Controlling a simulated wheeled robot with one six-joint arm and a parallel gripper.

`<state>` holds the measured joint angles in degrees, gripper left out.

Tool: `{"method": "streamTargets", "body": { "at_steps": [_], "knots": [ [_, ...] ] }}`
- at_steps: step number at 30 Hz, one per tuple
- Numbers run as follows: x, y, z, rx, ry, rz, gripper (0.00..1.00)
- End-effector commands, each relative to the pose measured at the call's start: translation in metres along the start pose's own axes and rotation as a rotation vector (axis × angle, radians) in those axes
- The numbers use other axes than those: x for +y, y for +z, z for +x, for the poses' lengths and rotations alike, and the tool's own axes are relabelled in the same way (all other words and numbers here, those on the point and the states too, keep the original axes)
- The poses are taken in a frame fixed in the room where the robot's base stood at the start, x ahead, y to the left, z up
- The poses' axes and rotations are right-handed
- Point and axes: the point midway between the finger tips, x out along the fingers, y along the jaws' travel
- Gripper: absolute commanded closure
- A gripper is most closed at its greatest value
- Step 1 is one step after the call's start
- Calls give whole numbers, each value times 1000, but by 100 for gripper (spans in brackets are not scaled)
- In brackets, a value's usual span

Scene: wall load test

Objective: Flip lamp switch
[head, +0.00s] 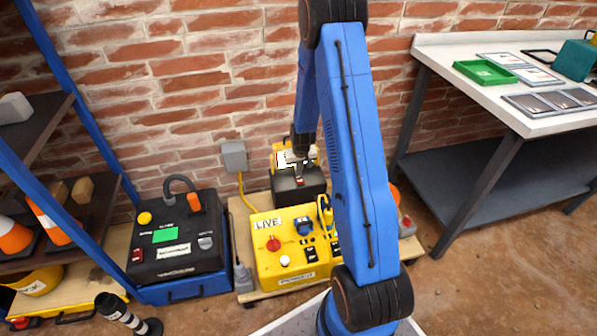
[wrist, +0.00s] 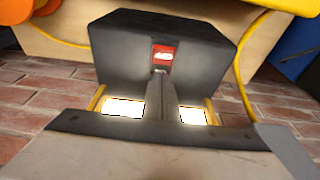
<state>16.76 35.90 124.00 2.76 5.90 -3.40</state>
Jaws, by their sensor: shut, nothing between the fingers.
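The lamp (head: 313,187) has a black box body with a yellow frame and stands against the brick wall, behind the yellow panel. Its black box (wrist: 120,45) fills the middle of the wrist view. A red rocker switch (head: 300,181) is on the box face; it also shows in the wrist view (wrist: 163,55). Bright white lamp faces (wrist: 122,107) show on either side of my fingers and look lit. My gripper (head: 298,161) is shut and empty. In the wrist view its fingertips (wrist: 160,73) are just short of the switch; whether they touch it is unclear.
A yellow panel marked LIVE (head: 275,265) with knobs stands in front of the lamp. A black case (head: 175,262) is left of it. A grey wall box (head: 233,156) with a yellow cable is close by. A workbench (head: 450,50) stands at the right.

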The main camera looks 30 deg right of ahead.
Motion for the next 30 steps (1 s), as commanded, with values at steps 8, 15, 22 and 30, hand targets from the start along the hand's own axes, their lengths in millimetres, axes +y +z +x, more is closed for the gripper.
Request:
{"method": "streamTargets", "body": {
  "at_steps": [8, 15, 22, 30],
  "knots": [
    [0, 5, -4, 1, 0, -1, 100],
    [0, 12, -9, 1, 0, -1, 100],
    [0, 13, -9, 1, 0, -1, 100],
    [1, 8, -18, 2, 0, -1, 100]
  ]
}}
